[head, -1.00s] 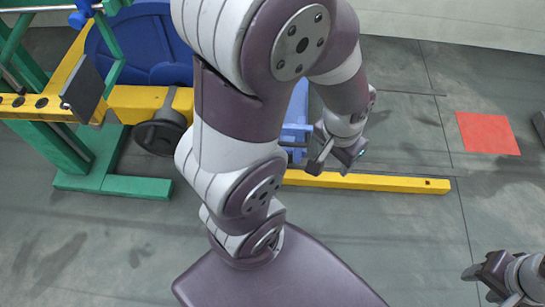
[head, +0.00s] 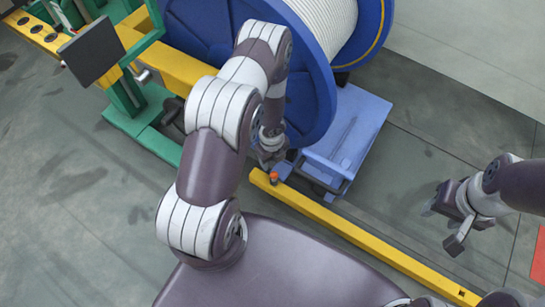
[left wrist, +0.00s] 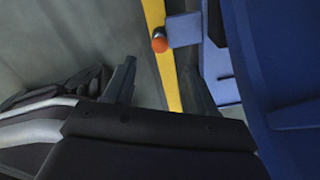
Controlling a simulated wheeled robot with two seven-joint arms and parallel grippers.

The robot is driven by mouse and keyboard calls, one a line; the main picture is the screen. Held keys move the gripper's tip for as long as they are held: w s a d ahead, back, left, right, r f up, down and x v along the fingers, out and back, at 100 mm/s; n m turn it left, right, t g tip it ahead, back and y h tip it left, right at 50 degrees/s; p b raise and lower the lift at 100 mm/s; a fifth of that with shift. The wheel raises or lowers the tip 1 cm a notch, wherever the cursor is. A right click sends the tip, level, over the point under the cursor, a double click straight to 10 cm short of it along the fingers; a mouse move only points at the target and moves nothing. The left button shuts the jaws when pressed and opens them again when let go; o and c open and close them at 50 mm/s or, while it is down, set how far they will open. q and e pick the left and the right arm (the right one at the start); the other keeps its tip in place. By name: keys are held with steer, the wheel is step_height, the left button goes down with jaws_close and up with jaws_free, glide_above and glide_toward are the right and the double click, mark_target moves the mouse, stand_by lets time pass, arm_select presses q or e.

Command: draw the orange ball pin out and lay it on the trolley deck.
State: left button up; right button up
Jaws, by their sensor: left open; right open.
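The orange ball pin (head: 274,177) stands at the yellow floor beam (head: 335,224), beside the near corner of the blue trolley. In the left wrist view its orange ball (left wrist: 160,45) shows ahead of the fingers, next to a small blue plate (left wrist: 184,30). My left gripper (head: 270,158) is open and empty, just beyond the pin in the head view; its fingers also show in the left wrist view (left wrist: 163,88). The trolley deck (head: 352,133) is light blue and partly hidden by the reel. My right gripper (head: 444,226) is open and empty over the floor at right.
A large blue reel (head: 322,75) wound with white rope (head: 325,22) stands over the trolley, close to my left gripper. A green and yellow frame (head: 125,95) with a dark panel (head: 92,52) is at left. Grey floor (head: 470,110) is open at right.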

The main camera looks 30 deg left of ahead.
mark_target(273, 173)
arm_select(q)
step_height(273, 173, down, 12)
steer(key=b, duration=0.7)
steer(key=shift+w+d+r, duration=0.15)
steer(key=shift+r, duration=0.1)
steer(key=shift+r, duration=0.1)
jaws_close()
step_height(273, 173, up, 10)
steer(key=p, duration=0.9)
steer(key=shift+f+p, duration=0.2)
steer(key=shift+p, duration=0.15)
